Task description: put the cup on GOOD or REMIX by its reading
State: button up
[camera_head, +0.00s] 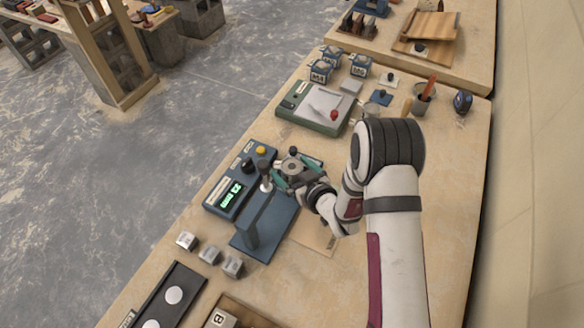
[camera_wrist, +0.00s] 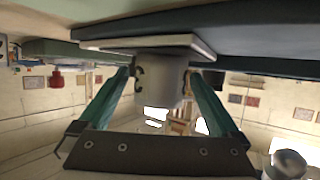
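A small grey cup (camera_head: 292,166) is between the teal fingers of my gripper (camera_head: 293,174), beside the blue reading device. In the wrist view, which looks upside down, the grey cup (camera_wrist: 160,82) has a finger against each side, so my gripper (camera_wrist: 160,90) looks shut on it. The cup's base meets a pale plate over a dark slab; I cannot tell whether it rests there. The blue device (camera_head: 228,201) shows green digits that look like "23 mm". I cannot pick out GOOD or REMIX labels at this size.
A blue stand (camera_head: 270,232) is close in front of my gripper. A green scale (camera_head: 302,117) stands farther back. Bare table lies right of my arm.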

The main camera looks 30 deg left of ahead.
jog(key=v, duration=0.7)
jog(key=shift+s+d+r, duration=0.1)
jog(key=shift+s+d, duration=0.05)
jog(key=shift+d, duration=0.1)
jog(key=w+d+r+m+h, duration=0.1)
jog(key=d+r+m+h, duration=0.35)
jog(key=d, duration=0.45)
jog(key=w+d+r+m+h, duration=0.25)
jog(key=d+h, duration=0.25)
jog(key=d, duration=0.4)
jog(key=s+d+r+m+g, duration=0.3)
jog(key=s, duration=0.6)
jog(key=s+d+r+m+g+h, duration=0.1)
jog(key=s+d+r+m+g, duration=0.1)
jog(key=s, duration=0.7)
notch_tip(320, 180, up, 2)
jog(key=d+m, duration=0.1)
jog(key=m, duration=0.1)
jog(key=shift+s+d+r+m+g, duration=0.2)
jog(key=shift+s+d+m+g, duration=0.1)
jog(key=shift+d+g, duration=0.1)
jog(key=shift+o, duration=0.2)
jog(key=s+a+r+m+g+y, duration=0.1)
jog(key=s+a+r+m+g, duration=0.1)
jog(key=s, duration=0.5)
jog(key=shift+s+r, duration=0.15)
jog(key=shift+s, duration=0.25)
